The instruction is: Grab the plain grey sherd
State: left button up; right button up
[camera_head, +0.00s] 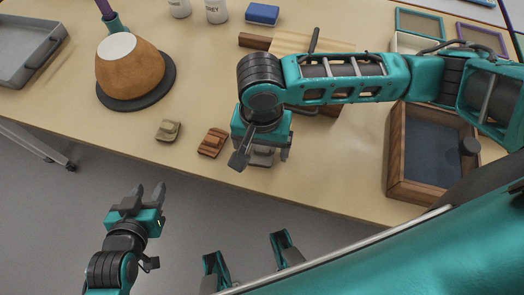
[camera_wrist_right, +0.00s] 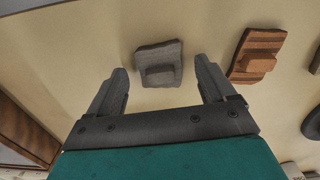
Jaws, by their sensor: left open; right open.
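The plain grey sherd (camera_head: 262,158) lies on the table near its front edge, partly hidden under my right gripper (camera_head: 262,152) in the head view. In the right wrist view the grey sherd (camera_wrist_right: 158,62) shows whole, with a raised block on it. It lies between and slightly beyond the open fingertips of my right gripper (camera_wrist_right: 160,70), with nothing held. My left gripper (camera_head: 149,191) is open and empty, in front of the table edge. A brown striped sherd (camera_head: 213,142) lies to the left of the grey one; it also shows in the right wrist view (camera_wrist_right: 257,55).
A tan sherd (camera_head: 168,130) lies further left. A brown pot (camera_head: 131,75) rests on a dark round base (camera_head: 168,82). A wooden box (camera_head: 396,165) stands at right, a grey tray (camera_head: 28,50) at far left. A blue block (camera_head: 262,13) is at the back.

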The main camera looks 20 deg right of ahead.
jog(key=shift+c, duration=0.4)
jog(key=c, duration=1.1)
